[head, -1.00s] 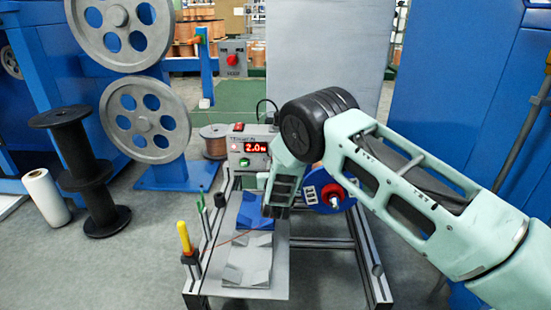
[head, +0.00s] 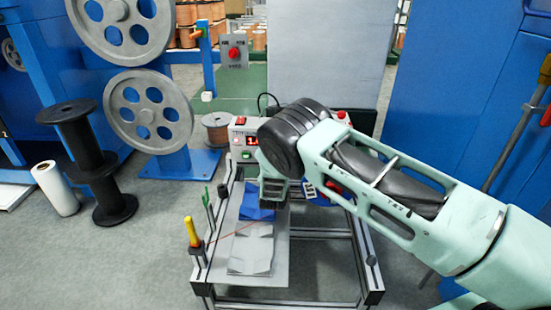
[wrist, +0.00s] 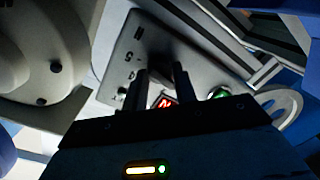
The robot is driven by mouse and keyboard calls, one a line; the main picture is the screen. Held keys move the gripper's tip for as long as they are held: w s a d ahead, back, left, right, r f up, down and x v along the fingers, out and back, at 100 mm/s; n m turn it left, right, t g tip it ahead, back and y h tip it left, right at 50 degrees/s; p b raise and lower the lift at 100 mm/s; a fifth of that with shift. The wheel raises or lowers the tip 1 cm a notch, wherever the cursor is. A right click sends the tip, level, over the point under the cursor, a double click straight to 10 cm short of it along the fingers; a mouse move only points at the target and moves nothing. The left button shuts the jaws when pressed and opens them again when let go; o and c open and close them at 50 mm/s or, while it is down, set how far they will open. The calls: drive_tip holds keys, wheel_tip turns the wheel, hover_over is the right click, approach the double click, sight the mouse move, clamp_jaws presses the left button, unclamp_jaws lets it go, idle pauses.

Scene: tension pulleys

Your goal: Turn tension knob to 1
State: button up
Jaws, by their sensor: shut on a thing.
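The grey tension box (head: 238,141) stands at the back of the metal frame in the head view. Its red display (head: 251,141) is partly covered by my arm, so I cannot read the full value there. In the wrist view the box panel (wrist: 118,62) shows tilted, with dark lettering, the red display (wrist: 166,102) and a green lit button (wrist: 220,94). My gripper (wrist: 165,78) is at the panel and shut on the tension knob. The knob is dark and largely hidden among the dark fingers, so its pointer cannot be seen. My arm hides it in the head view.
A yellow-handled tool (head: 192,232) stands at the frame's front left corner. A blue part (head: 255,211) and grey sheets lie on the plate. A black spool (head: 92,160) and grey pulley wheels (head: 148,116) stand left. Open floor lies front left.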

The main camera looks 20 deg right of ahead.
drive_tip(key=shift+s+f, duration=0.1)
drive_tip(key=shift+f, duration=0.1)
idle(0.4)
drive_tip(key=o, duration=1)
drive_tip(key=shift+r, duration=0.1)
drive_tip(key=p+v, duration=0.7)
drive_tip(key=v, duration=1)
drive_tip(key=shift+s+a, duration=0.1)
drive_tip(key=shift+s, duration=0.1)
